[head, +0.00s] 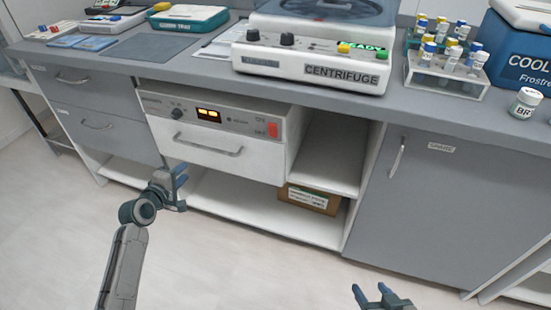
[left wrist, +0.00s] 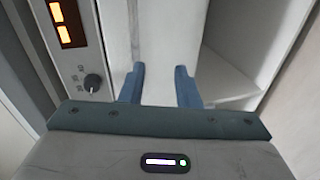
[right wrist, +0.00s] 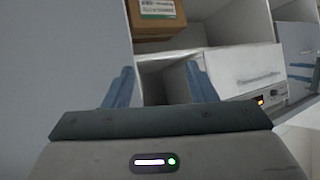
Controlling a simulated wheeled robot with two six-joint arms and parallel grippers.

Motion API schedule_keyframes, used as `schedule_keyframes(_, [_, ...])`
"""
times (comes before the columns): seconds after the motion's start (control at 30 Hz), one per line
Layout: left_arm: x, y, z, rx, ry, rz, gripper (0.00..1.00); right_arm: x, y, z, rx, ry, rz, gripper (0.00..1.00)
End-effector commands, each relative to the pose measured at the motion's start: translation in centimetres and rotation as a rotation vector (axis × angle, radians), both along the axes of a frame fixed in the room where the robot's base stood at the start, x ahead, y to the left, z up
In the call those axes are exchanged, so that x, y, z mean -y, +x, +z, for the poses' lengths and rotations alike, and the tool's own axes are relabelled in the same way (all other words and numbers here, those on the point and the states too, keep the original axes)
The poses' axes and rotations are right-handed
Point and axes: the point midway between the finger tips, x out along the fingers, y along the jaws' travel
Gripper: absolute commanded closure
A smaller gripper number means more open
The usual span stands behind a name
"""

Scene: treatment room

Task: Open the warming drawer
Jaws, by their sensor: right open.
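The warming drawer (head: 223,154) is a closed white front under the counter, with a grey bar handle (head: 208,146). Above it is a control panel (head: 222,117) with an orange display and a knob. My left gripper (head: 182,183) is open and empty, in front of and below the drawer's left part. In the left wrist view the drawer front (left wrist: 168,45) lies ahead of its fingers. My right gripper (head: 370,292) is open and empty, low at the bottom right. The right wrist view also shows the drawer's handle (right wrist: 258,78).
An open shelf beside the drawer holds a cardboard box (head: 309,199). A grey cabinet door (head: 440,205) is at the right, grey drawers (head: 95,124) at the left. The centrifuge (head: 310,62), tube rack (head: 447,75) and cooler (head: 520,50) stand on the counter. The floor in front is clear.

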Motion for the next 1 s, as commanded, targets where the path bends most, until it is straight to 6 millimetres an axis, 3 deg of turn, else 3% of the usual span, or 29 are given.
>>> schedule_keyframes(0.1, [0.4,0.6,2.3,0.039,-0.067,-0.008,0.71,-0.3,-0.2,1.9,0.044,0.012,0.004,0.49])
schedule_keyframes(0.23, [0.7,1.1,3.1,0.047,-0.091,-0.011,0.71,-0.3,0.1,3.1,0.079,0.014,0.003,0.49])
schedule_keyframes(0.47, [1.8,3.9,2.4,0.046,-0.090,-0.011,0.71,0.1,2.4,5.8,0.250,-0.001,-0.011,0.49])
schedule_keyframes(0.7, [3.1,7.6,1.5,0.045,-0.088,-0.010,0.71,0.6,4.8,10.4,0.508,-0.018,-0.028,0.49])
schedule_keyframes(1.0, [4.0,10.3,1.0,0.045,-0.087,-0.009,0.71,0.9,5.7,14.5,0.726,-0.031,-0.039,0.49])
